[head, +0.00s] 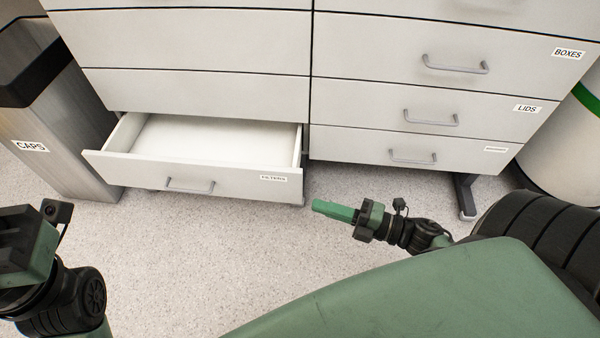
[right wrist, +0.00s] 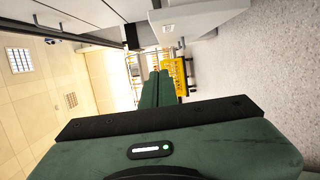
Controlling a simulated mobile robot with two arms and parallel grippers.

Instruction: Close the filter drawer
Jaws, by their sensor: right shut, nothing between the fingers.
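The filter drawer (head: 140,172) is the bottom left drawer and stands pulled out, its inside white and empty where I can see. Its bar handle (head: 190,186) and a small label (head: 273,178) are on its front. In the right wrist view the drawer front (right wrist: 205,14) shows at the top. My right gripper (head: 333,210) is shut and empty, low over the floor to the right of the drawer front, apart from it; its fingers show in the right wrist view (right wrist: 156,92). My left gripper (head: 22,240) is at the left edge, partly cut off; its fingers are unclear.
Shut drawers labelled BOXES (head: 500,50) and LIDS (head: 480,112) are on the right, with another shut drawer (head: 350,145) below. A grey CAPS bin (head: 60,150) stands left of the open drawer. A white round container (head: 560,140) is far right. The floor (head: 200,260) before the drawer is clear.

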